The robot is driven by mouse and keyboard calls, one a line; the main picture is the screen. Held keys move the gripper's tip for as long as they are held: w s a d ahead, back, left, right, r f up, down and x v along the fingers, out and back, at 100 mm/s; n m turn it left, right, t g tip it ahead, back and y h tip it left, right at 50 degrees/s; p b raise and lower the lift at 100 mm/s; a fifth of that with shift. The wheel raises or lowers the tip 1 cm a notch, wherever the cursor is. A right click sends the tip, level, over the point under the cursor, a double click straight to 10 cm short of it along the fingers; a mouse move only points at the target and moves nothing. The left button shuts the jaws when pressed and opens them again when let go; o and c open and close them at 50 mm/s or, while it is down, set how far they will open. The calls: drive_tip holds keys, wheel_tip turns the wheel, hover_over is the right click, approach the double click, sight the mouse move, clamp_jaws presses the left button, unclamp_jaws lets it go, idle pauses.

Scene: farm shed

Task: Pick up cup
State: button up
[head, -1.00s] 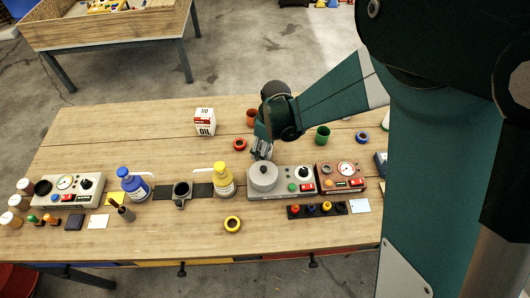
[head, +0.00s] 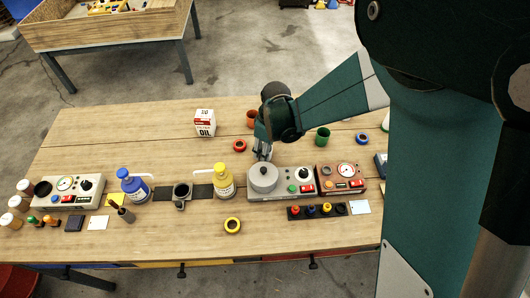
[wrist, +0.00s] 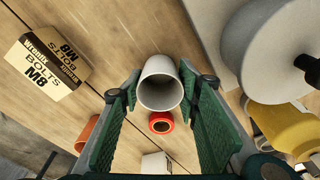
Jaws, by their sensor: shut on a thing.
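A white cup (wrist: 158,92) is between the green-padded fingers of my gripper (wrist: 160,98) in the wrist view, with its open mouth showing. My gripper is shut on it. In the head view my gripper (head: 263,150) points down just behind the grey pot on the control unit. The cup cannot be made out there, and I cannot tell whether it is clear of the table.
Near my gripper are the grey pot (head: 263,177), a yellow bottle (head: 223,182), a red ring (head: 239,145) and an orange cup (head: 251,117). A bolts box (wrist: 45,62) shows in the wrist view. The back left of the table (head: 120,130) is clear.

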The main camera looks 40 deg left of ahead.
drive_tip(key=shift+r, duration=0.2)
wheel_tip(320, 180, up, 9)
drive_tip(key=shift+r, duration=0.2)
idle(1.3)
drive_tip(key=shift+r, duration=0.1)
drive_tip(key=shift+p, duration=0.3)
idle(0.4)
drive_tip(key=w+r+p, duration=0.2)
drive_tip(key=w, duration=0.5)
drive_tip(key=w+a+r+p, duration=0.1)
drive_tip(key=w+r+p, duration=0.1)
drive_tip(key=w, duration=0.6)
drive_tip(key=shift+w+a+r, duration=0.25)
drive_tip(key=shift+w+r, duration=0.05)
drive_tip(key=shift+r, duration=0.35)
drive_tip(key=shift+f, duration=3.15)
